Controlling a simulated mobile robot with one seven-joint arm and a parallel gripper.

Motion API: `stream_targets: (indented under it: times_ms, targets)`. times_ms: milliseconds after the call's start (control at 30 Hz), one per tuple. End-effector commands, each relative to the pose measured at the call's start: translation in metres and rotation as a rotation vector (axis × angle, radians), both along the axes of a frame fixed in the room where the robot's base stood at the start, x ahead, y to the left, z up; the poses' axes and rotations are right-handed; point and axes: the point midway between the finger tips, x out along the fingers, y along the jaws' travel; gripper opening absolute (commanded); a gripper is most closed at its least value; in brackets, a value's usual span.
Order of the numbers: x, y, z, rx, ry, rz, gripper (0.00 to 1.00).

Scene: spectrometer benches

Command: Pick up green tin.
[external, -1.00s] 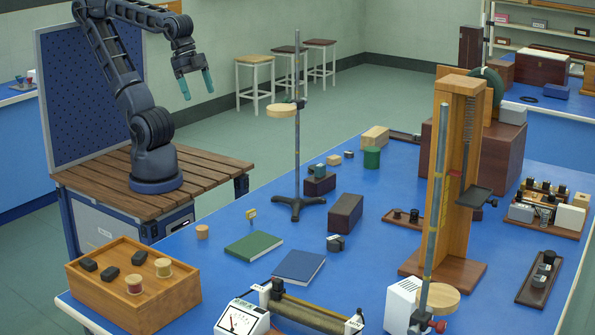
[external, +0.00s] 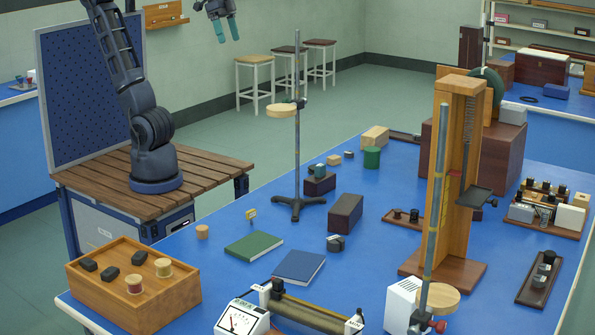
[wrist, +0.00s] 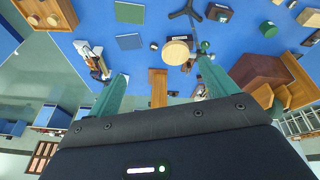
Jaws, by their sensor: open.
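The green tin (external: 372,158) is a short green cylinder standing upright on the blue bench, behind the tall retort stand in the external view. In the wrist view, a small round green thing (wrist: 268,29) at the upper right looks like the same tin. My gripper (external: 227,30) is high above and left of the bench, far from the tin. Its two teal fingers are apart and empty; they also frame the wrist view (wrist: 162,80).
A pale wooden block (external: 375,137) sits just behind the tin. The retort stand (external: 297,150), dark boxes (external: 345,212) and a tall wooden apparatus (external: 455,180) stand around it. A wooden tray box (external: 135,290) is at the near left.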

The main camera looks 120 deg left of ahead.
Motion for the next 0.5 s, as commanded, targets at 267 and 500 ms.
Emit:
stream_targets:
  times_ms: [267,500]
  targets:
    - [0.07,0.07,0.034,-0.074,0.049,0.253,0.85]
    - [0.121,0.143,0.05,-0.132,0.087,0.472,0.85]
